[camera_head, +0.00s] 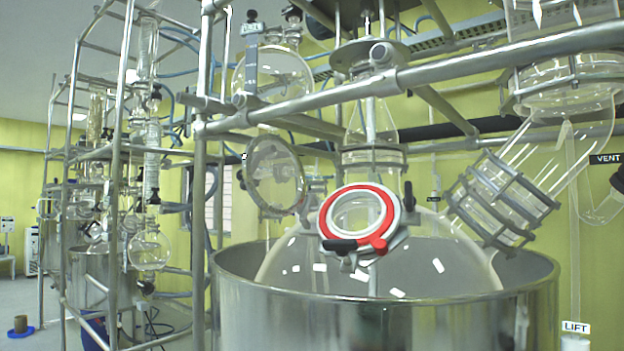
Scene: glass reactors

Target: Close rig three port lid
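The port (384,238) on the glass reactor dome (300,262) has a red ring around a white inner ring, and its round opening faces me. A black handle and a red tab sit at its lower edge. A round clear disc in a metal rim (301,186), which looks like the port lid, stands swung up to the left of the port and apart from it. Its hinge is hard to make out. Neither of my grippers is in view.
The steel vessel wall (400,325) surrounds the dome in front. A thick metal rail (480,60) crosses above the port, and an upright post (200,200) stands left. A caged glass neck (500,198) is at right. More rigs stand at far left.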

